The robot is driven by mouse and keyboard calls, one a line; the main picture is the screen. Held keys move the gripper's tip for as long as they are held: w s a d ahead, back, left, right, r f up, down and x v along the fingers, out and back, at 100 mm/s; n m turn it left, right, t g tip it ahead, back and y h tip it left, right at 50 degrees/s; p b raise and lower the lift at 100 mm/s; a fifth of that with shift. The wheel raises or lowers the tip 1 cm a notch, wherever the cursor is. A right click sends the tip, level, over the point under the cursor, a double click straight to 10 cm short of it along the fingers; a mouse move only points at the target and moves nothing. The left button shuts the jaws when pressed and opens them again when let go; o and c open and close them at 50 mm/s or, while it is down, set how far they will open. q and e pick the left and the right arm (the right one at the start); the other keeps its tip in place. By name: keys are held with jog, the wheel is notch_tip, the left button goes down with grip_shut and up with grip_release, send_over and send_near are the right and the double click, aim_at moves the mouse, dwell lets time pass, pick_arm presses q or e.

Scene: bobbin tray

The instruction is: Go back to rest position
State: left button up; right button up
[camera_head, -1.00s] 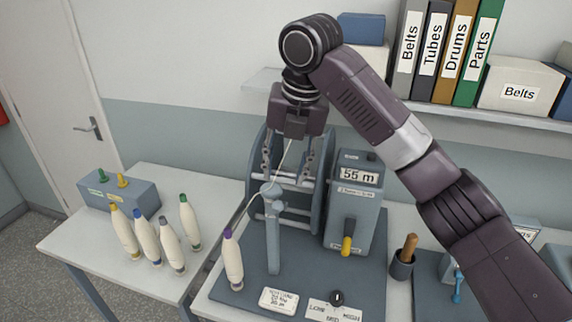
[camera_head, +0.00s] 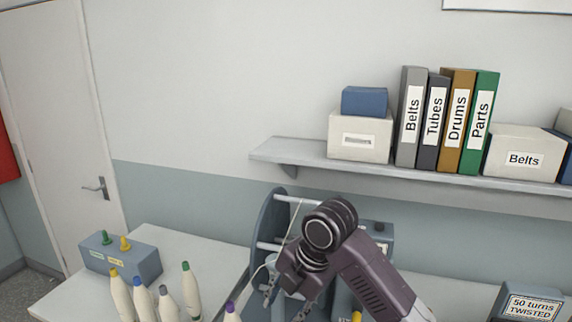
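My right arm comes in from the lower right, and its gripper (camera_head: 287,298) points down in front of the winding machine (camera_head: 265,240). The two fingers are spread apart, with nothing seen clearly between them; the lower part of the machine is cut off by the bottom edge. A thin pale thread runs up past the gripper on its left side. My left gripper is not in the picture.
Several white bobbins (camera_head: 188,288) with coloured tips stand at the lower left, beside a blue-grey box (camera_head: 121,262) with green and yellow knobs. A shelf (camera_head: 300,153) with binders and boxes runs along the wall. A sign (camera_head: 528,304) reads "50 turns TWISTED".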

jog(key=s+d+f+m+t, duration=0.1)
jog(key=s+d+f+m, duration=0.2)
jog(key=s+f+m, duration=0.4)
jog(key=s+d+f+m, duration=0.3)
jog(key=s+f+m, duration=0.25)
jog(key=f, duration=0.35)
jog(key=s+d+f+m+h, duration=0.2)
jog(key=s+d+f+m, duration=0.1)
jog(key=s+d+m, duration=0.45)
jog(key=s+d+f+m+h, duration=0.1)
jog(key=s+d+f+m, duration=0.1)
jog(key=s+d+m, duration=0.55)
notch_tip(320, 180, down, 33)
jog(key=s+n+g+b, duration=0.1)
jog(key=s+n+b, duration=0.15)
jog(key=b, duration=0.55)
jog(key=s+d+f+b, duration=0.1)
jog(key=s+f+b, duration=0.2)
jog(key=s+f, duration=0.5)
jog(key=s+d+f+g+b, duration=0.1)
jog(key=s+d+f+b, duration=0.1)
jog(key=s+f, duration=0.7)
notch_tip(320, 180, down, 7)
jog(key=shift+s+f+m+b, duration=0.2)
jog(key=shift+s+m+b, duration=0.1)
jog(key=shift+b, duration=0.45)
